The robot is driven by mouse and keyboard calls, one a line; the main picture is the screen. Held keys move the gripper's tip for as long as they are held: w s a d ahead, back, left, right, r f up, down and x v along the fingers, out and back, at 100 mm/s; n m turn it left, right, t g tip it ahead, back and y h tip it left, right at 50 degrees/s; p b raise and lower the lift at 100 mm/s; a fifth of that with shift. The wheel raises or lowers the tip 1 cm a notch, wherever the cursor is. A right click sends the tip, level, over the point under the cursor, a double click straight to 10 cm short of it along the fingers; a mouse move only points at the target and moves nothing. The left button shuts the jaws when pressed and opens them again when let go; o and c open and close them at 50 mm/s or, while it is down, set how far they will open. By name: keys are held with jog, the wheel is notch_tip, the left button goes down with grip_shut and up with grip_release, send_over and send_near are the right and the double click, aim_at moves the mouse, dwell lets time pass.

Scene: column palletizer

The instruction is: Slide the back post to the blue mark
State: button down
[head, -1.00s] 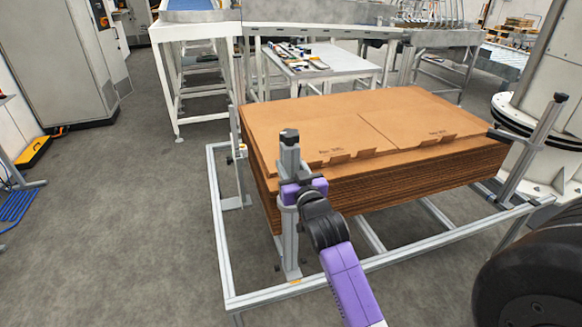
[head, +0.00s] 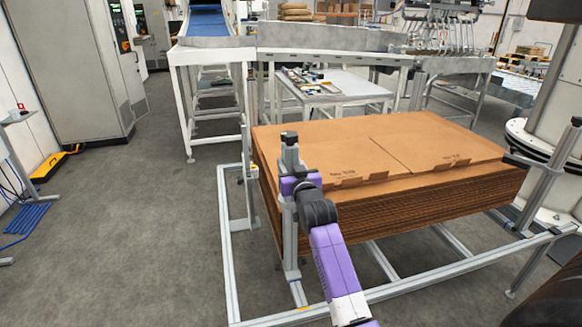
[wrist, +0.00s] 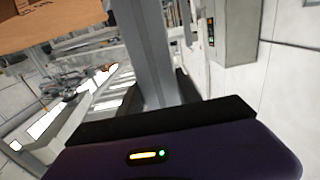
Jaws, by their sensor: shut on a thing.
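My gripper (head: 294,186), purple and black, is shut on an upright grey aluminium post (head: 290,228) with a black cap. This post stands at the near side of the cardboard stack (head: 400,205), close to its near left corner. In the wrist view the post (wrist: 148,50) rises from behind the gripper's dark edge; the fingers are hidden there. The post's foot is on a short rail (head: 298,293) running back from the front frame rail. An orange mark (head: 306,308) shows at that rail's front end. I cannot make out a blue mark.
Another post (head: 247,185) stands at the stack's left side and one (head: 556,170) at its right. The grey frame (head: 226,260) surrounds the stack low down. A white table (head: 335,92) and conveyor stand behind.

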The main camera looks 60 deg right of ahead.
jog(key=c, duration=0.8)
grip_release()
jog(key=shift+w+d, duration=0.1)
jog(key=shift+d, duration=0.05)
jog(key=v, duration=0.8)
jog(key=shift+b, duration=0.35)
